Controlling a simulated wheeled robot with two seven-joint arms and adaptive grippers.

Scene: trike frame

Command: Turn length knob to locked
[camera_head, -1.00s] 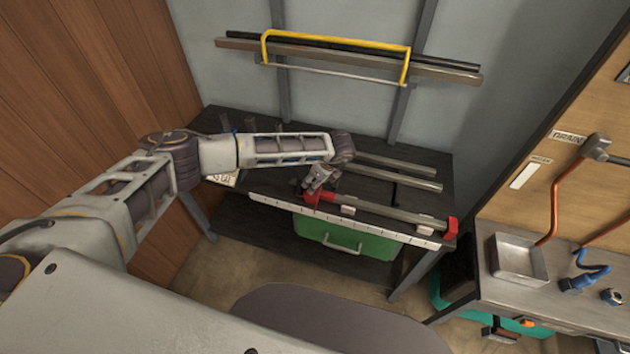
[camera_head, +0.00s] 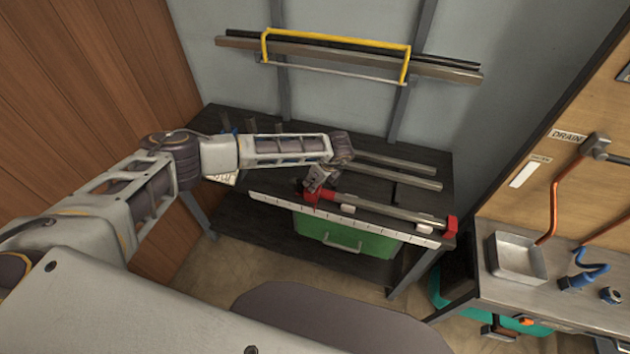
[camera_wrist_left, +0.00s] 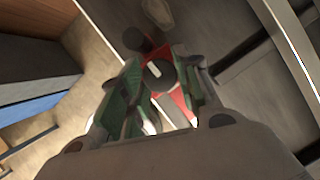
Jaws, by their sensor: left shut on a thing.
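My left gripper (camera_head: 311,190) reaches down to the red block (camera_head: 328,195) at the left end of the ruler-edged jig on the dark bench. In the left wrist view, the gripper (camera_wrist_left: 154,88) has its fingers closed around a small dark knob with a pale mark (camera_wrist_left: 154,71), beside the red block (camera_wrist_left: 176,98). The fingers hide much of the knob, and I cannot tell its lock setting. My right gripper is in neither view.
A metal bar (camera_head: 385,208) lies along the jig to a red end stop (camera_head: 450,226). The white ruled edge (camera_head: 350,222) runs along the bench front, above a green bin (camera_head: 345,237). More bars (camera_head: 400,177) lie behind. A metal tray (camera_head: 516,258) stands on the right bench.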

